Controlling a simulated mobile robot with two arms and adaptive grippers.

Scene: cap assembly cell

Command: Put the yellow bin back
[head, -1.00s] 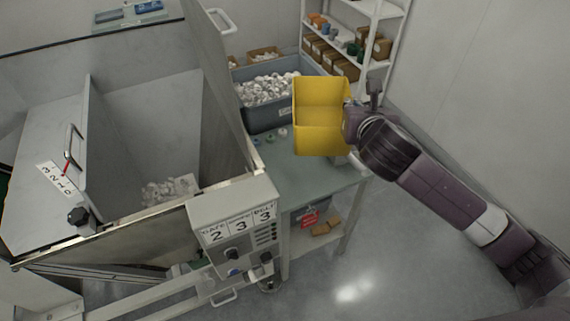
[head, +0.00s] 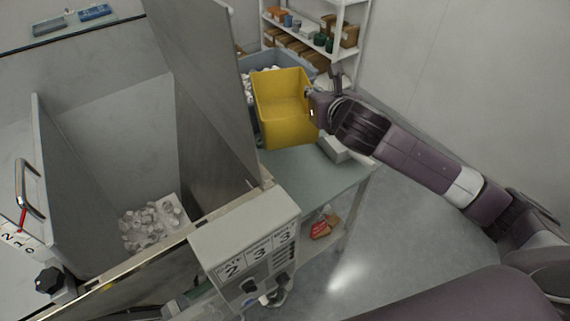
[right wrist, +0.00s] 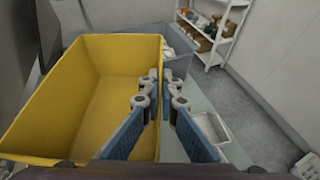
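The yellow bin (head: 286,125) is upright and looks empty, in front of the grey-blue crate at the back of the green table (head: 305,170). I cannot tell whether it touches the table. My right gripper (head: 313,98) is at the bin's right side. In the right wrist view, its blue fingers (right wrist: 161,92) straddle the right wall of the yellow bin (right wrist: 80,90), one inside and one outside, and look closed on it.
The grey-blue crate (head: 305,63) with white parts stands behind the bin. A pale tray (head: 335,148) is at the table's right edge. A tall grey panel (head: 205,80) rises just left of the bin. Shelves (head: 315,35) stand behind. Open floor lies right of the table.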

